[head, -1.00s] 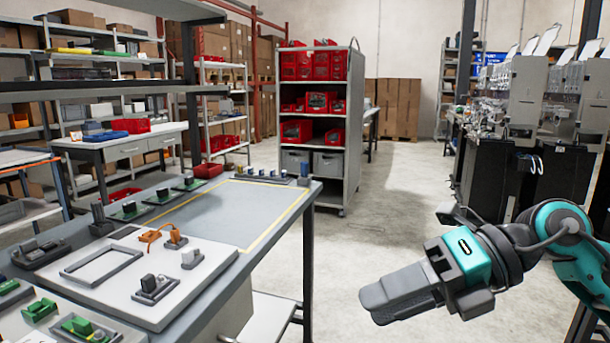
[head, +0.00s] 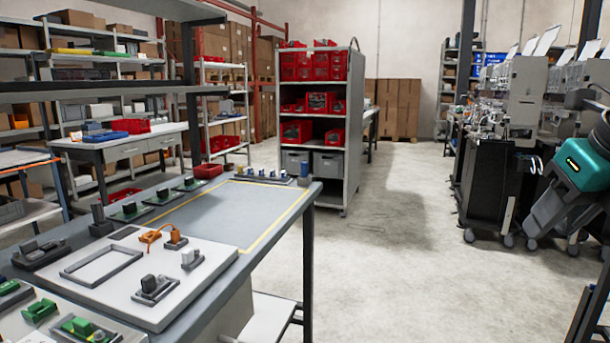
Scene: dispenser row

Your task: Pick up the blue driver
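A rack with a row of small upright items (head: 262,174) stands at the far edge of the grey workbench (head: 225,212), with some blue among them. I cannot tell which, if any, is the blue driver. My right gripper (head: 533,228) is at the right side, teal and grey, pointing down and left. It is well away from the bench, over the floor, with nothing seen in it. Its finger gap cannot be made out. My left gripper is not in view.
A white board (head: 205,255) with a grey frame, an orange part and small fixtures lies on the near bench. A shelf cart with red bins (head: 345,190) stands behind the bench. Dark machines (head: 490,180) stand at right. The floor between is clear.

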